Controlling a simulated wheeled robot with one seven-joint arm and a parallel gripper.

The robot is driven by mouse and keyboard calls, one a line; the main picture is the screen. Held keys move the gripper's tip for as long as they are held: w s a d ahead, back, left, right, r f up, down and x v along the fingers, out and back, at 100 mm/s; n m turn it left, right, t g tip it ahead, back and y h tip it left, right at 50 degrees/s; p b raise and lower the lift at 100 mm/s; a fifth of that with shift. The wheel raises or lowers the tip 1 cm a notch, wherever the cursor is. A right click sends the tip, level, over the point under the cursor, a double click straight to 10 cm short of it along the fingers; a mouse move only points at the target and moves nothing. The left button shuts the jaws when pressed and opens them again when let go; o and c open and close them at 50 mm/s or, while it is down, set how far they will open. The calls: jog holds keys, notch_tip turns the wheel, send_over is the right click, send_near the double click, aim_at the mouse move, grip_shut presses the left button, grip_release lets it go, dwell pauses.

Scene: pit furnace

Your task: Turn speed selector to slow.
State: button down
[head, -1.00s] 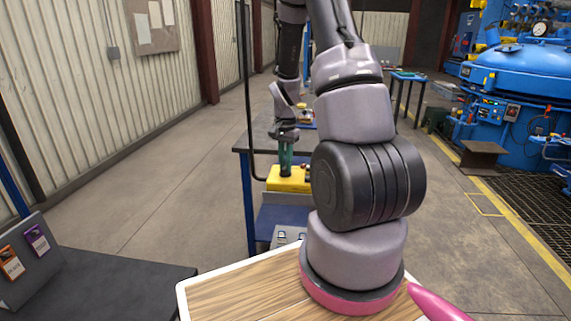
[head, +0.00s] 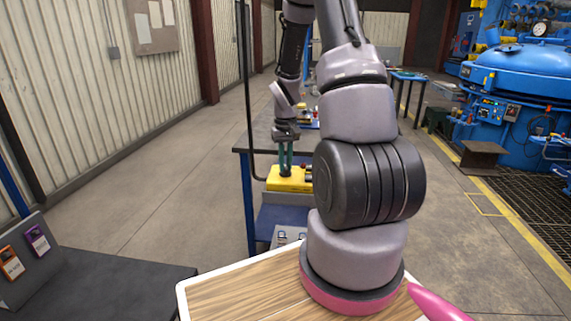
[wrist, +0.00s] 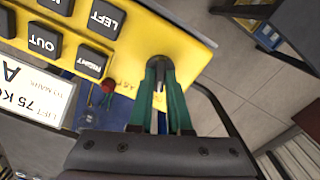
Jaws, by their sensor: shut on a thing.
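The yellow control pendant (head: 287,184) lies on the blue workbench in the head view. In the wrist view its yellow face (wrist: 188,50) shows black buttons marked LEFT, OUT and RIGHT, and a small red part. The speed selector (wrist: 158,62) is a dark round knob near the pendant's end, largely hidden between my fingertips. My gripper (wrist: 159,75) has green fingers closed on the knob from above. In the head view the gripper (head: 286,168) points down onto the pendant. The selector's setting marks cannot be read.
The blue workbench (head: 249,200) stands ahead, partly hidden by my arm. A dark surface with orange and purple tagged items (head: 37,240) is at left. A large blue furnace (head: 530,75) stands at right. Open concrete floor lies left of the bench.

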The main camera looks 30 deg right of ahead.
aim_at(286, 167)
jog(key=shift+n, duration=0.5)
jog(key=c, duration=0.9)
grip_release()
jog(key=shift+o, duration=0.2)
jog(key=shift+r, duration=0.15)
notch_tip(286, 167, up, 11)
jog(key=shift+f, duration=0.2)
